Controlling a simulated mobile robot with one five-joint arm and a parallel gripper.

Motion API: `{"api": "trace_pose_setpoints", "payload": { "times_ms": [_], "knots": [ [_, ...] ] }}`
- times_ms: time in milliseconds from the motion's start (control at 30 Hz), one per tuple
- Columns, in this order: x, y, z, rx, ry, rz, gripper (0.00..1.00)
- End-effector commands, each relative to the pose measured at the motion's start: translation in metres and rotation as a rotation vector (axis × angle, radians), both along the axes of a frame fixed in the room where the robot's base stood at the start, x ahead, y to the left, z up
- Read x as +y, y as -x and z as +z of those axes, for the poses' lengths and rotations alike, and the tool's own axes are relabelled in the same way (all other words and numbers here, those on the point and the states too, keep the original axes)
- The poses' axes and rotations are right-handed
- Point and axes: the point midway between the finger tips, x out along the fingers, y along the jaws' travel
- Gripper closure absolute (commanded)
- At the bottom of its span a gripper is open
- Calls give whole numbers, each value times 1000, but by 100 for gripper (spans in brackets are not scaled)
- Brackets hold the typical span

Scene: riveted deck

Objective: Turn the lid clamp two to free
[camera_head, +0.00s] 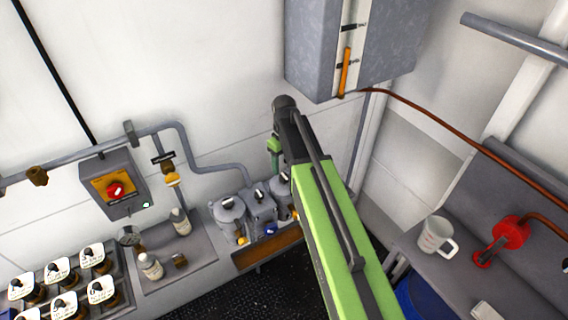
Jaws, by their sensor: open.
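Several grey lidded canisters stand in a row at the lower middle of the head view: a left one (229,218), a middle one (260,212) and a right one partly hidden by my arm. Each lid has a dark clamp handle on top; the middle lid clamp (259,194) is small, and I cannot read any number or tell its exact turn. My green arm reaches in from the lower right. My gripper (275,170) shows small and dark below the wrist, above and behind the middle and right canisters. It is open, apart from the clamps, with its fingertips hard to make out.
A grey wall cabinet (350,45) hangs above my arm. A pipe (190,150) runs along the wall. At left are a red-knob switch box (116,188), bottles and several labelled knobs.

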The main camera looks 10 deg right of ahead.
Motion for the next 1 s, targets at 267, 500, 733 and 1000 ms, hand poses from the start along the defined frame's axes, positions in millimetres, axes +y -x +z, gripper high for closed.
{"api": "trace_pose_setpoints", "payload": {
  "times_ms": [267, 500, 733, 1000],
  "knots": [
    [0, 0, 74, 0, 0, 0, 39],
    [0, 0, 113, 0, 0, 0, 39],
    [0, 0, 113, 1, -1, 0, 39],
    [0, 0, 113, 0, 0, 0, 39]
  ]
}}
